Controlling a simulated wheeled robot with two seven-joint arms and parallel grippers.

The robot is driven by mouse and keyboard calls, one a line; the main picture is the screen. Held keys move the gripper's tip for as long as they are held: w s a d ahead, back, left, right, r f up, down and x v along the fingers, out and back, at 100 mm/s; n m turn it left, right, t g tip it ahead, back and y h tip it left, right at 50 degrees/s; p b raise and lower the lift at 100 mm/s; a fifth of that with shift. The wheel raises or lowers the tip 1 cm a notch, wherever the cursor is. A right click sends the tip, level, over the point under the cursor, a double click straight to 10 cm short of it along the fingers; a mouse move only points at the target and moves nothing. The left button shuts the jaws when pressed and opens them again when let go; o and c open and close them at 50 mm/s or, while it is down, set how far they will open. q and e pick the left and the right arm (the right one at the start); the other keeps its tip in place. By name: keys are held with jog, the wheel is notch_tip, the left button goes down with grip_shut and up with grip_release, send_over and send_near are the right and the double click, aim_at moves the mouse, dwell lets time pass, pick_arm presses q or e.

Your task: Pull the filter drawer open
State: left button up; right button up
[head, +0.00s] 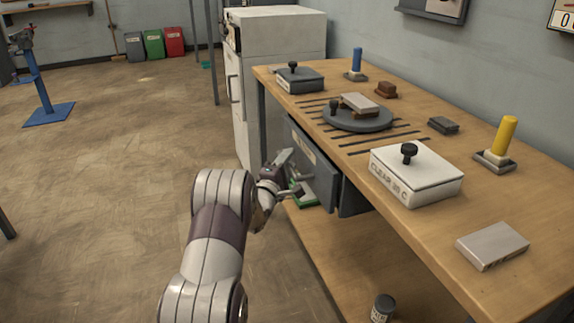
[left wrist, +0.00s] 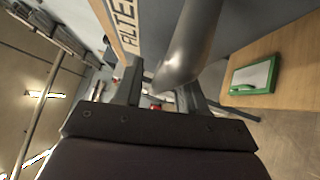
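The filter drawer has a dark grey front (head: 318,175) under the left side of the workbench, with a pale label near its top. In the left wrist view part of the label (left wrist: 128,22) is readable as "FILTE". A thick grey handle bar (left wrist: 190,45) stands out beside the label. My left gripper (head: 292,180) is at the drawer front, partly hidden by its own wrist. In the left wrist view its two fingers (left wrist: 161,95) are apart, with the bar's near end at the gap between them. I cannot tell whether they touch it. My right gripper is not in view.
The workbench (head: 440,222) carries a round turntable (head: 357,119), a white box (head: 418,177) and several small items. A green-edged item (left wrist: 252,76) lies on the lower shelf (head: 335,255). A white cabinet (head: 280,45) stands behind the bench.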

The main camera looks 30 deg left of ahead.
pick_arm(q)
grip_shut()
jog(key=s+a+p, duration=0.6)
jog(key=s+a, duration=0.6)
jog(key=s, duration=0.2)
jog(key=shift+s+a, duration=0.25)
jog(key=shift+s, duration=0.1)
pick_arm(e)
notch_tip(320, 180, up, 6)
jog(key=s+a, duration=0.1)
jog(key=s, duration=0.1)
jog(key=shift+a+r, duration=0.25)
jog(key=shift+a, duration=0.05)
pick_arm(q)
jog(key=shift+o, duration=0.6)
grip_release()
